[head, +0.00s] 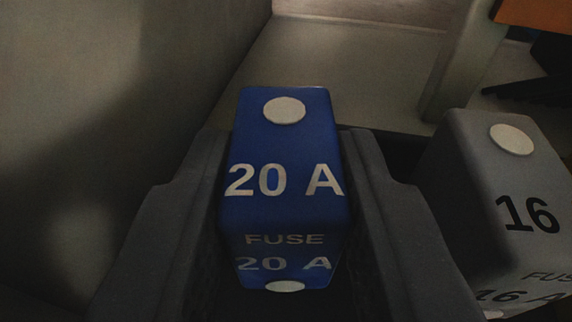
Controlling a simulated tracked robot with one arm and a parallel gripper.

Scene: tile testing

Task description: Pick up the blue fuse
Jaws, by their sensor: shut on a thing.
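The blue fuse (284,148) is in the middle of the head view. It is a rounded block with white dots at its far and near ends and the marking "20 A" printed twice, with "FUSE" between. My gripper (284,190) has one dark finger along each side of the blue fuse and is shut on it. The fingers hide the lower sides of the fuse. I cannot tell whether its underside touches anything.
A grey fuse (478,190) marked "16" stands close to the right of my right finger. A pale wall (90,90) rises on the left. A pale post (458,70) and an orange part (535,12) are at the upper right.

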